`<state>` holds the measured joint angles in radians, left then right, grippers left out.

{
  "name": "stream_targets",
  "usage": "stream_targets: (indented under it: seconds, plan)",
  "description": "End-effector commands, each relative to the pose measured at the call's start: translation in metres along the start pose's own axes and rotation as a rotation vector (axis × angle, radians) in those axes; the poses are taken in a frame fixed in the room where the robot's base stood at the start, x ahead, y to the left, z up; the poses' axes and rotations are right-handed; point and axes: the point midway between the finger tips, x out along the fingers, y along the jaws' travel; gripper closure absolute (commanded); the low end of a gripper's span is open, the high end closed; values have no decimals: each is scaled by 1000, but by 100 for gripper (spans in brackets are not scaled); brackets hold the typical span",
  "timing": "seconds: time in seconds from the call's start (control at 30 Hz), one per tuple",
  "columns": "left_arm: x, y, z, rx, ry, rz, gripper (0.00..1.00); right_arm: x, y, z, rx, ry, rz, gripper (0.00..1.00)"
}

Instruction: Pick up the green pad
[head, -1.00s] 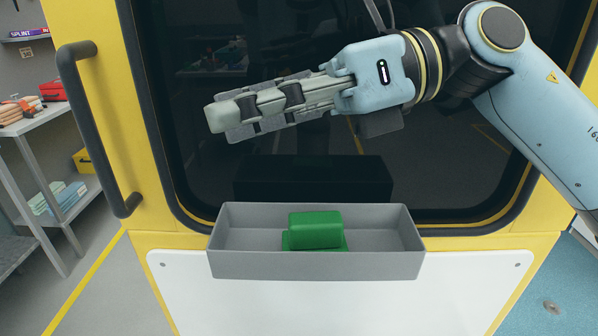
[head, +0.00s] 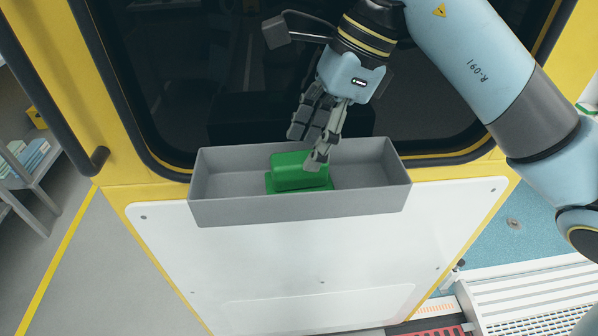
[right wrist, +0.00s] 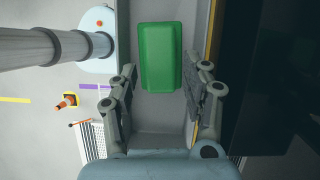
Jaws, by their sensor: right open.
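The green pad (head: 298,171) lies in a grey open tray (head: 222,205) fixed to the front of the yellow-framed door. It is a rounded block on a slightly wider green base. My right gripper (head: 312,145) points down over the tray, at the pad's right side, with one finger partly covering the pad in the head view. In the right wrist view the fingers (right wrist: 160,95) are spread wide and the pad (right wrist: 160,57) lies ahead, roughly between and beyond their tips, with nothing held. My left gripper is not in view.
A dark window (head: 180,90) stands right behind the tray. A black door handle (head: 60,90) is at the left. Shelves with folded cloths (head: 27,158) stand at far left. The tray is bare on both sides of the pad.

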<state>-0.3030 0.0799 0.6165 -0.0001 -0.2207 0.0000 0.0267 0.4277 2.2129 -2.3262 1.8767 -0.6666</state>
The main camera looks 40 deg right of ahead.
Motion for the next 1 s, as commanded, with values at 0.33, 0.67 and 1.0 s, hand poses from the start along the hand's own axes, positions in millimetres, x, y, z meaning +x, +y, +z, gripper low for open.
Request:
stream_targets:
  seconds: [0.33, 0.67, 1.0]
  plan:
    - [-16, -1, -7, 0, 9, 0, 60, 41, -1, 2, 0, -1, 3, 52]
    - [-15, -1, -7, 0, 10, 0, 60, 41, -1, 1, 0, 0, 1, 70]
    - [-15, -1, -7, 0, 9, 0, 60, 41, -1, 2, 0, -1, 1, 97]
